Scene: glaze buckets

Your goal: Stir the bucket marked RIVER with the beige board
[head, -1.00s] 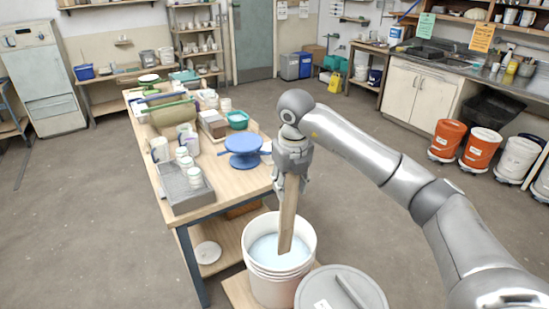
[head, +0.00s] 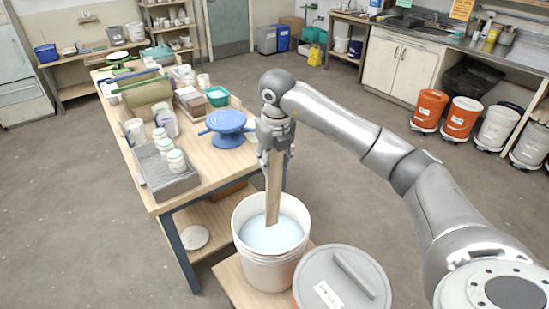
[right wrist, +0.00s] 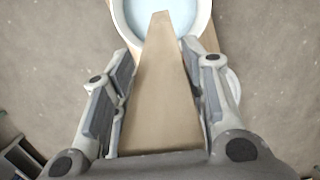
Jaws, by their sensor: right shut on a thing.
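My right gripper (head: 275,150) is shut on the beige board (head: 273,190), and the right wrist view shows the board (right wrist: 160,100) between its two fingers (right wrist: 160,95). The board hangs down, slightly tilted, with its lower end inside a white bucket (head: 265,268). Pale blue glaze (head: 285,236) fills the bucket partway, and the board's tip meets the glaze surface. No marking is readable on this bucket. A second bucket with a grey lid (head: 340,275) stands beside it; its white label is too small to read. My left gripper is not in view.
A wooden worktable (head: 205,160) stands left of the bucket, with a blue banding wheel (head: 228,125) and a grey tray of jars (head: 165,175). Orange buckets (head: 430,110) and white ones stand far right under a counter. The floor between is clear.

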